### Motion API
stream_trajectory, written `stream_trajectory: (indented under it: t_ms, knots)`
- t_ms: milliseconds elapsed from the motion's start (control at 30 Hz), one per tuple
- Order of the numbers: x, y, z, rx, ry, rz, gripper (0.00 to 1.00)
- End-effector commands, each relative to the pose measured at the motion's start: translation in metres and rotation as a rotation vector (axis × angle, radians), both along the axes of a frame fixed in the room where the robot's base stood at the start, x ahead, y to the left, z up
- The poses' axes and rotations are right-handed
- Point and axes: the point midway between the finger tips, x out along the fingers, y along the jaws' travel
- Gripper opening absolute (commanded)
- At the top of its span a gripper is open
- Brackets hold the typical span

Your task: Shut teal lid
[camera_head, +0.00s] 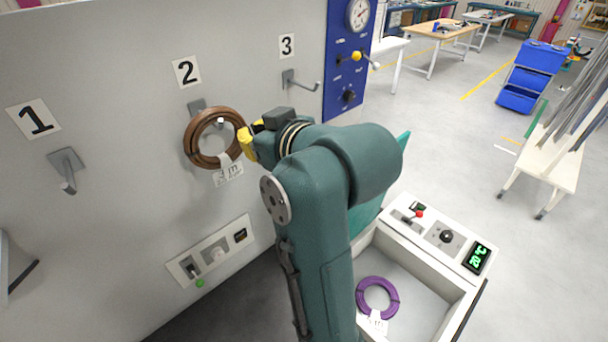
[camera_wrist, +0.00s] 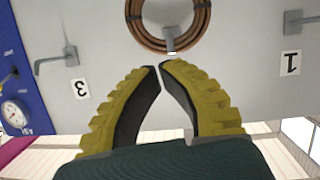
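The teal lid (camera_head: 365,215) stands raised at the back of the white box (camera_head: 455,287) in the head view. My arm hides most of it; one upper corner shows right of my arm. The box is open, and a purple cable coil (camera_head: 378,298) with a white tag lies inside. My gripper (camera_head: 245,142) is at the wall beside the brown cable coil (camera_head: 207,160), away from the lid. In the wrist view its yellow fingertips (camera_wrist: 160,66) nearly meet with nothing seen between them, just below the hook end in front of the brown coil (camera_wrist: 148,43).
The brown coil hangs on hook 2. Hook 1 (camera_head: 66,170) and hook 3 (camera_head: 300,82) are empty. A blue gauge panel (camera_head: 350,60) is on the wall. The box's right side has a red-tipped lever, a knob and a green display (camera_head: 478,257). Open floor lies right.

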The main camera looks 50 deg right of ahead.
Motion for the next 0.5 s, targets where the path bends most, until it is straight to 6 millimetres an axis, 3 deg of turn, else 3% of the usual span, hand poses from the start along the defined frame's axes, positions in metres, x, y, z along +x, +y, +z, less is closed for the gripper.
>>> stream_trajectory:
  t_ms: [33,100,200,333,500]
  knots:
    - [-0.012,-0.039,-0.012,0.014,0.085,-0.025,0.0]
    - [-0.033,-0.078,-0.024,0.046,0.209,-0.029,0.0]
    - [-0.069,-0.117,-0.034,0.096,0.345,-0.021,0.0]
    - [-0.105,-0.14,-0.041,0.146,0.448,-0.003,0.0]
    - [-0.111,-0.145,-0.047,0.165,0.481,0.009,0.0]
